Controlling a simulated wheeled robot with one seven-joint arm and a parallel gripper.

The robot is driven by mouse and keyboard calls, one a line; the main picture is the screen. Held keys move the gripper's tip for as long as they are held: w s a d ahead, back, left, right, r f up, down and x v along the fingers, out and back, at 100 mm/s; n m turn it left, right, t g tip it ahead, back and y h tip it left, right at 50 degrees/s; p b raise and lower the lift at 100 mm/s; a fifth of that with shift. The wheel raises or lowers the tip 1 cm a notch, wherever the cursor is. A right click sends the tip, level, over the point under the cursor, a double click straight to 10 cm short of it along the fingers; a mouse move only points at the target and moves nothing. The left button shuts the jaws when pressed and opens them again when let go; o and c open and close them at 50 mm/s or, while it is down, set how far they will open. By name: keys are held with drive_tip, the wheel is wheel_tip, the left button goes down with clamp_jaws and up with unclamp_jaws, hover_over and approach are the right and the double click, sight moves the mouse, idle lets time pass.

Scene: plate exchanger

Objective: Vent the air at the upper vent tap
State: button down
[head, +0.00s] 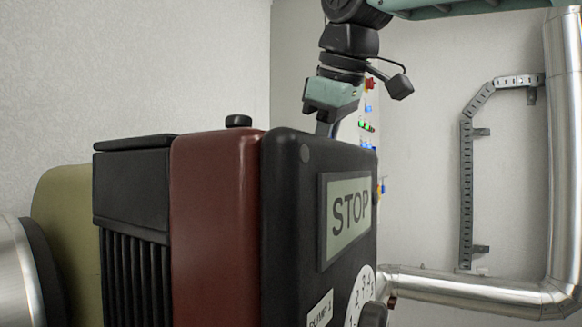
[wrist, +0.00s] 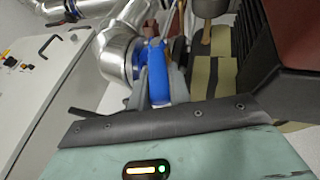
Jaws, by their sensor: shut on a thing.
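My gripper (wrist: 166,78) is shut on a blue handle (wrist: 156,68), which I take to be the upper vent tap's. In the wrist view the handle stands between my fingers, close beside a silver pipe elbow (wrist: 116,52). The valve body under the handle is not clear. In the head view my gripper (head: 326,122) points down behind the black box with the STOP display. Its fingertips and the tap are hidden there.
The black box (head: 282,220) with a STOP display (head: 348,217) and the dark red housing (head: 205,210) fill the near middle. A silver pipe (head: 470,290) runs at the right. A pale control cabinet (wrist: 45,85) stands left in the wrist view.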

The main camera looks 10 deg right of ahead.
drive_tip(key=shift+s+a+f+n+t+h+b, duration=0.25)
drive_tip(key=shift+s+a+t+h+b, duration=0.15)
drive_tip(key=shift+t+b, duration=0.4)
drive_tip(key=shift+s+a+f+n+t+h+b, duration=0.25)
drive_tip(key=shift+t+h+b, duration=0.3)
drive_tip(key=shift+b, duration=0.35)
drive_tip(key=shift+s, duration=0.1)
drive_tip(key=c, duration=1.3)
unclamp_jaws()
drive_tip(key=v, duration=1.7)
drive_tip(key=shift+s+p, duration=0.3)
drive_tip(key=shift+p, duration=0.15)
